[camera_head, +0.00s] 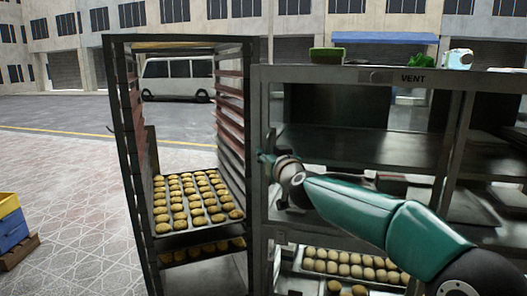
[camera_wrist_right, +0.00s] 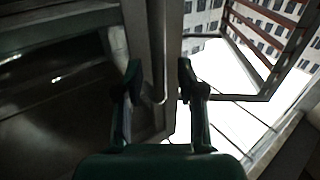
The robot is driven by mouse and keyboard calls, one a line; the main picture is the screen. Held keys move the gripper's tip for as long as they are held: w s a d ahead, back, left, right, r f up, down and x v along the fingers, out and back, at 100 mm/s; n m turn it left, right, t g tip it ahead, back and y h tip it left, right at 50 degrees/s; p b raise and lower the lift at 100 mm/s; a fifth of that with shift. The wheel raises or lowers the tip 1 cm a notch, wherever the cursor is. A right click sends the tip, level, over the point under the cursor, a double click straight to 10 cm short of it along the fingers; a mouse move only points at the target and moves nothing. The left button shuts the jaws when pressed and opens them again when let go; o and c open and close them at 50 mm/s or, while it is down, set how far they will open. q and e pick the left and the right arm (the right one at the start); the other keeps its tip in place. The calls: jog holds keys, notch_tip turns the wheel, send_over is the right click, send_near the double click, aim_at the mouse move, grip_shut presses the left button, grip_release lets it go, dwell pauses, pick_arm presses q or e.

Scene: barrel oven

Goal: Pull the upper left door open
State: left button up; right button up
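The dark metal oven cabinet (camera_head: 318,78), marked VENT, stands at centre right in the head view. Its upper left section (camera_head: 345,135) shows shelves inside; I cannot tell whether clear glass covers it. My right gripper (camera_head: 265,158) is at the cabinet's left front edge, small and partly hidden by its own wrist. In the right wrist view, my right gripper (camera_wrist_right: 159,75) has its fingers apart on either side of a thin upright handle (camera_wrist_right: 153,88) beside the door frame. A dark panel (camera_wrist_right: 60,85) lies left of the frame. I see no clear finger contact. My left gripper is out of view.
A tall open rack (camera_head: 122,120) with trays of buns (camera_head: 190,203) stands close left of the cabinet. More buns (camera_head: 350,263) lie low in the cabinet. A green box (camera_head: 326,56) sits on top. Blue and yellow crates (camera_head: 12,225) are far left; paving between is clear.

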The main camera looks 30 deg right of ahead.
jog(key=shift+x, duration=0.8)
jog(key=shift+c, duration=0.2)
grip_shut()
